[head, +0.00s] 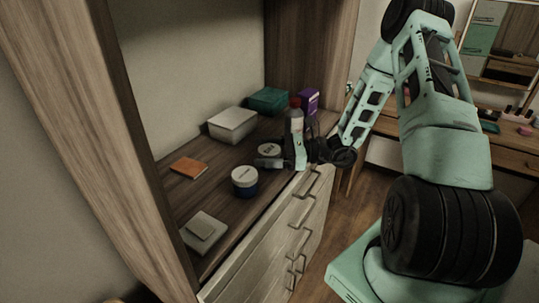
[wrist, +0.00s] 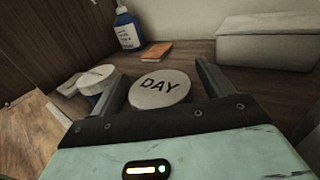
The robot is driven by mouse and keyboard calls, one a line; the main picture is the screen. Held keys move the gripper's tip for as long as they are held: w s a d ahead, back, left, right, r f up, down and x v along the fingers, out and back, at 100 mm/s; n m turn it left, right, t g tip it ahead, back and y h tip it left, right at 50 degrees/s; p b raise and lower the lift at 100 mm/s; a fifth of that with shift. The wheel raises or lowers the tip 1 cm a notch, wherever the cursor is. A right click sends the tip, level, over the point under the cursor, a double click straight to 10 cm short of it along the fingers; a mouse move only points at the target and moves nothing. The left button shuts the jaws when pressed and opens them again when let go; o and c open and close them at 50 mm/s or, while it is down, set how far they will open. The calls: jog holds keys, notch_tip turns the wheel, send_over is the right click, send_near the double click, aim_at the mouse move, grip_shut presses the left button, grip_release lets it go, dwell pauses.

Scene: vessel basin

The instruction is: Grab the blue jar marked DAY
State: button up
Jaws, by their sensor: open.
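The jar marked DAY (wrist: 160,88) shows its round white lid in the wrist view, between the two fingers of my gripper (wrist: 159,70). Its body is mostly hidden below the lid, so I cannot tell its colour there. In the head view, a jar with a marked white lid (head: 269,149) stands at my gripper (head: 270,159), partly hidden by it. The fingers are open, one on each side of the lid; I cannot tell whether they touch the jar. A second jar (head: 244,182), blue with a white lid, stands nearer the front left; it also shows in the wrist view (wrist: 95,77).
A white box (head: 232,125), a green box (head: 268,100), a purple box (head: 308,101) and a red-capped bottle (head: 295,116) stand behind. An orange booklet (head: 189,167) and a pale flat item (head: 203,231) lie left. A blue bottle (wrist: 126,30) shows in the wrist view.

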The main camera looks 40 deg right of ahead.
jog(key=shift+w+a, duration=0.3)
jog(key=shift+c, duration=0.3)
jog(key=c, duration=1)
jog(key=shift+r, duration=0.1)
jog(key=shift+c, duration=0.2)
